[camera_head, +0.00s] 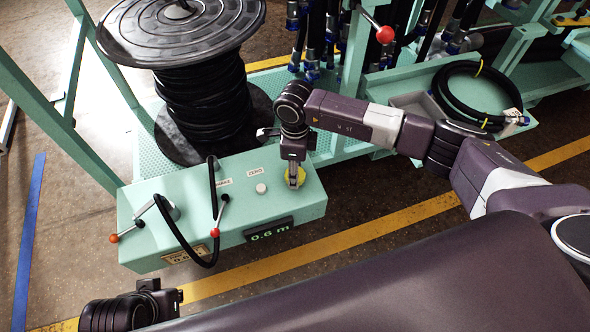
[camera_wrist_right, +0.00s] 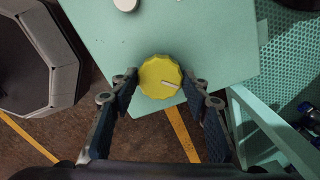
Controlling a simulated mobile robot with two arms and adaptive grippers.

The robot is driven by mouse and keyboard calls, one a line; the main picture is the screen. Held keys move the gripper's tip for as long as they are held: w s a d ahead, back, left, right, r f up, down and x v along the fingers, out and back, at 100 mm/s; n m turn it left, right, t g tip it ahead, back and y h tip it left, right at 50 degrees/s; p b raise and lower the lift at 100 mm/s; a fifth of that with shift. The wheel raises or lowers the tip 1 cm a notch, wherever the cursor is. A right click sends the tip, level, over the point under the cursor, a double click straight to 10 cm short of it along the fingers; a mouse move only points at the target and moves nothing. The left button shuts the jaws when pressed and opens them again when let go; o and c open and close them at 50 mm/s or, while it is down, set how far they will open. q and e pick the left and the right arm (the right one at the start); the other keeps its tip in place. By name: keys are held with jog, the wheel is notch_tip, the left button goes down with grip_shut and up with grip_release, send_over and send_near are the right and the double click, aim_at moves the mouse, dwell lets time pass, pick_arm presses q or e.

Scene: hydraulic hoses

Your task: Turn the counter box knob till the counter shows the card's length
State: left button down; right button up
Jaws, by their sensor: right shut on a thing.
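The green counter box (camera_head: 150,250) stands at the front. Its display (camera_head: 270,230) reads 0.6 m. The yellow knob (camera_head: 301,176) is on the box top at the right; in the wrist view the knob (camera_wrist_right: 158,80) shows a white pointer mark aimed to the right and slightly down. My right gripper (camera_head: 294,182) points down with its fingers on both sides of the knob, shut on it. A tan card (camera_head: 180,256) on the box's front reads about 0.6; the hose partly hides it. My left gripper (camera_head: 170,298) is at the lower left, away from the box; its jaw state is unclear.
A white ZERO button (camera_head: 261,188) sits left of the knob. A black hose (camera_head: 172,228) loops over the box near two levers with a red (camera_head: 215,232) and an orange ball (camera_head: 114,238). A hose reel (camera_head: 205,100) stands behind. A coiled hose (camera_head: 445,95) lies at the right.

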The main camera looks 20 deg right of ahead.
dwell(0.3)
jog(key=o, duration=1.1)
jog(key=shift+o, duration=0.2)
notch_tip(320, 180, up, 12)
